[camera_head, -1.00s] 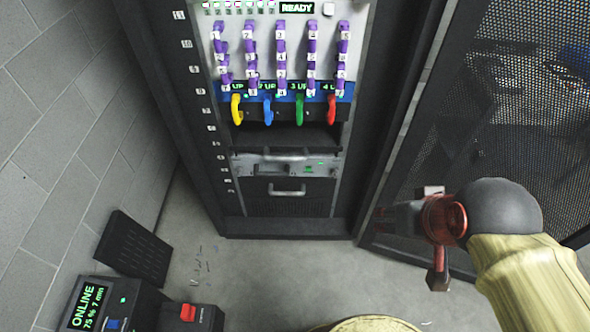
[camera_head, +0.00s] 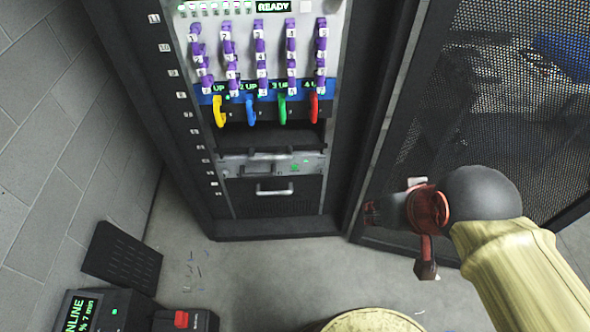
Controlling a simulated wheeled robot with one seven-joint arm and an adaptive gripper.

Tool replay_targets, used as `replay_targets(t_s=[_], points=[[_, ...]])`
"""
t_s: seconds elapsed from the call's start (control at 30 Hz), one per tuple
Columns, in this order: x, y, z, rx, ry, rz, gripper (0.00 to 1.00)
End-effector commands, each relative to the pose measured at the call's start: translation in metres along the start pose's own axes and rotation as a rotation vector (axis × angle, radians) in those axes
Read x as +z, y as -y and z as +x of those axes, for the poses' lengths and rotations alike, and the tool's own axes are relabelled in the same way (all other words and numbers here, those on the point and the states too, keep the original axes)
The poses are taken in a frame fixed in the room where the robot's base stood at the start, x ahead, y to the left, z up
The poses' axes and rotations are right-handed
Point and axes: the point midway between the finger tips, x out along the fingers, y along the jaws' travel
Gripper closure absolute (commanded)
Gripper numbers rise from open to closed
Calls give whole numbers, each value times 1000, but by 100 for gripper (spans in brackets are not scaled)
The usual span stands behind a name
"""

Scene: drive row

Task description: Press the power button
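A tall black rack (camera_head: 175,130) faces me. At its top is a grey panel (camera_head: 240,25) with a lit READY display (camera_head: 272,6), and a small pale square button (camera_head: 305,6) sits right of the display. I cannot read a power label on any button.
Purple numbered pieces and yellow, blue, green and red handles (camera_head: 314,108) fill the rack front. A mesh door (camera_head: 480,130) stands open at right. An ONLINE unit (camera_head: 122,308) and a red-switch box (camera_head: 200,320) stand at lower left. Grey floor (camera_head: 270,265) is mostly clear.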

Motion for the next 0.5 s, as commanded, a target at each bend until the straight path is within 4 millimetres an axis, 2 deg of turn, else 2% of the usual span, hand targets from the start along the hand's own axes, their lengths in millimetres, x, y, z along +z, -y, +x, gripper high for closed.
replay_targets(t_s=[0.5], points=[[0, 0, 0, 0, 0, 0, 100]])
